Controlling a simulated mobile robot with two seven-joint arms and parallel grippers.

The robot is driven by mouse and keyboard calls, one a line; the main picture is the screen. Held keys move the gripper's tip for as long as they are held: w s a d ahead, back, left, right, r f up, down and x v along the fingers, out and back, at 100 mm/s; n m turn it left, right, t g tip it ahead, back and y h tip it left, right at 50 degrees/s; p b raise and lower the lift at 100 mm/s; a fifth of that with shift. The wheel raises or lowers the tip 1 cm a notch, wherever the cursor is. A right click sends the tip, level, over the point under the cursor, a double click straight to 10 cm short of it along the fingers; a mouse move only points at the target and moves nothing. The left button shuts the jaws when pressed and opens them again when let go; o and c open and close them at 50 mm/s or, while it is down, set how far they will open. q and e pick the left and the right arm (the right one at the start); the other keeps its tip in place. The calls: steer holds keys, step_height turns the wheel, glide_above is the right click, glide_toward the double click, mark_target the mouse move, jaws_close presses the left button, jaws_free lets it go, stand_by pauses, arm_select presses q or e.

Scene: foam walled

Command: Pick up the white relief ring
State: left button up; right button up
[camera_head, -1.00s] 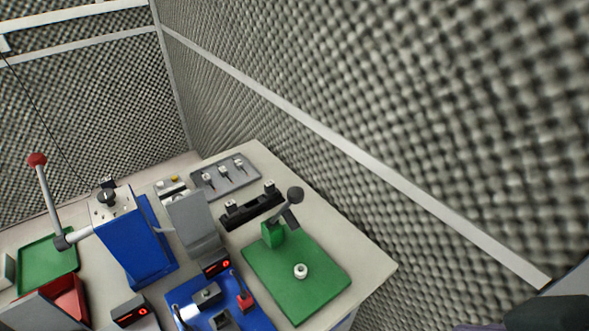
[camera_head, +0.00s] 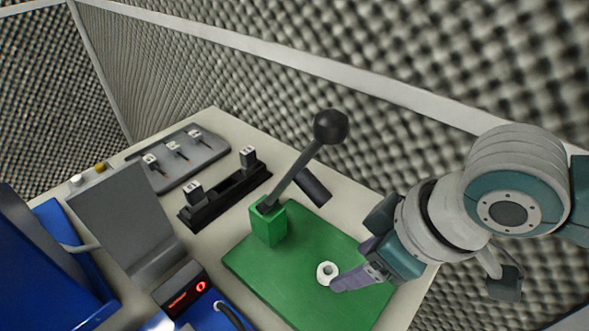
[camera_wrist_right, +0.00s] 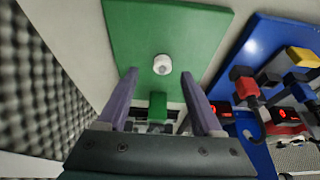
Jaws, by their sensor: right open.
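The white relief ring (camera_head: 327,272) lies on the green base plate (camera_head: 262,280), in front of the green block that carries a black-knobbed lever. My right gripper (camera_head: 338,284) reaches in from the right, with a purple finger close beside the ring in the head view. In the right wrist view the ring (camera_wrist_right: 162,64) sits on the green plate beyond the fingertips, roughly centred between the two purple fingers (camera_wrist_right: 163,84). The fingers are apart with nothing between them. Whether a finger touches the ring cannot be told. My left gripper is not in view.
The lever (camera_head: 300,165) with its black knob rises close to my right gripper. A black holder (camera_head: 225,190), a grey tray with small parts (camera_head: 178,160) and a red-lit display box (camera_head: 185,290) stand to the left. Foam walls enclose the table behind and at right.

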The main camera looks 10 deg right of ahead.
mark_target(331, 270)
steer(key=x, duration=0.3)
steer(key=a+b+x, duration=0.1)
steer(key=x, duration=0.1)
steer(key=shift+w+a+f, duration=0.1)
steer(key=shift+w+f, duration=0.05)
steer(key=shift+w, duration=0.2)
jaws_close()
stand_by(0.4)
